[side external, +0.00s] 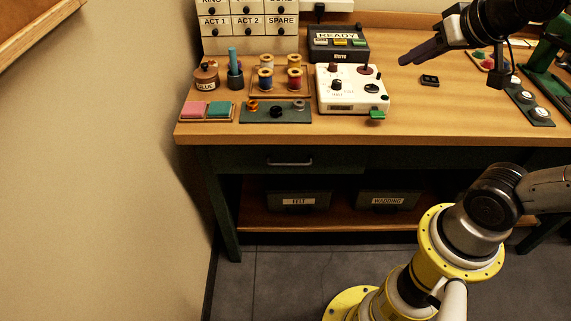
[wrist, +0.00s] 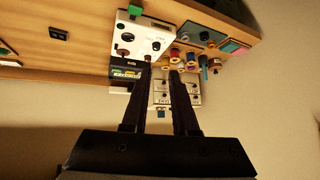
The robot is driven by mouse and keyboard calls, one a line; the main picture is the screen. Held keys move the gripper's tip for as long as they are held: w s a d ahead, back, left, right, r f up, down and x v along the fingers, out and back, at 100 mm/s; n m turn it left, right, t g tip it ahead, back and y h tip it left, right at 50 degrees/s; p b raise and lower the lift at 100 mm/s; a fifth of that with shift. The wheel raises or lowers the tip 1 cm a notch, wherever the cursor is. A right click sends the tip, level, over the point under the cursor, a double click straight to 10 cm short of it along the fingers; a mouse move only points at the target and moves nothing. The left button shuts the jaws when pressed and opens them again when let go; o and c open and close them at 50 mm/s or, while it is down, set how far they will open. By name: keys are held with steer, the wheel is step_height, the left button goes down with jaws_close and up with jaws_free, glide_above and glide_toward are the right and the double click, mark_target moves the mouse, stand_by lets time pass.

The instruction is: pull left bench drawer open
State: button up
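The left bench drawer (side external: 240,160) is a dark green front under the wooden bench top, with a pale metal bar handle (side external: 290,162) at its middle. It looks shut, flush with the bench frame. My gripper (side external: 402,61) is high above the right part of the bench top, well above and to the right of the drawer handle. In the wrist view, its two dark fingers (wrist: 160,72) stand apart with a gap and nothing between them. The drawer does not show in the wrist view.
Above the drawer, the bench top (side external: 430,125) holds a white control box (side external: 352,92) with a green tab at the front edge, thread spools (side external: 266,78) and colour pads (side external: 195,110). FELT (side external: 298,201) and WADDING (side external: 386,201) bins sit below. The space before the drawer looks clear.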

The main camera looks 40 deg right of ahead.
mark_target(286, 165)
steer(key=w+d+r+m+t, duration=0.3)
steer(key=w+d+m+t, duration=0.2)
steer(key=w+m, duration=0.45)
steer(key=w+a+f+m+y, duration=0.1)
steer(key=a+f+m+y, duration=0.3)
steer(key=a+y, duration=0.55)
step_height(286, 165, down, 34)
steer(key=shift+t, duration=0.3)
steer(key=x, duration=1.3)
steer(key=shift+w+a, duration=0.3)
jaws_close()
